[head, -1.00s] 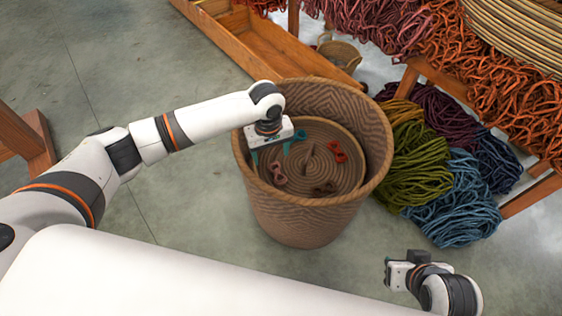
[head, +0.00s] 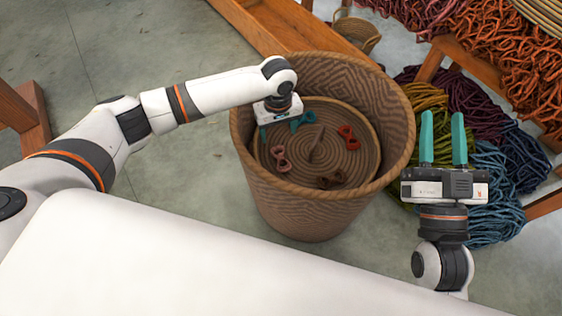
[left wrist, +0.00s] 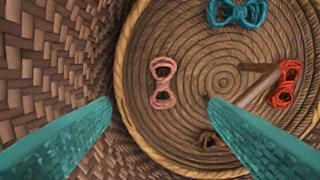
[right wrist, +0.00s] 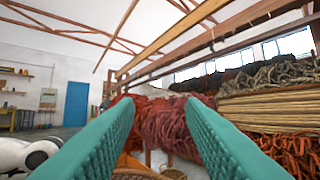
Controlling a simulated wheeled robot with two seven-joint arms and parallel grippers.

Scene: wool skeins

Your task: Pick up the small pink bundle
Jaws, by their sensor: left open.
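The small pink bundle (head: 280,158), a twisted figure-eight skein, lies on the coiled floor inside the woven basket (head: 310,208). In the left wrist view the pink bundle (left wrist: 162,83) is upright in the picture and shows between my open fingers, lower down and untouched. My left gripper (left wrist: 158,104) is open and empty, pointing down into the basket near its left wall. In the head view its fingers are partly hidden by the hand. My right gripper (head: 443,137) is open and empty, outside the basket to the right, its fingers pointing away from me.
A teal bundle (left wrist: 238,12), a red bundle (left wrist: 288,84), a brown bundle (left wrist: 208,140) and a brown peg (left wrist: 258,86) share the basket floor. The high basket wall (left wrist: 55,65) stands close to my left fingers. Wool heaps (head: 470,100) lie right of the basket.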

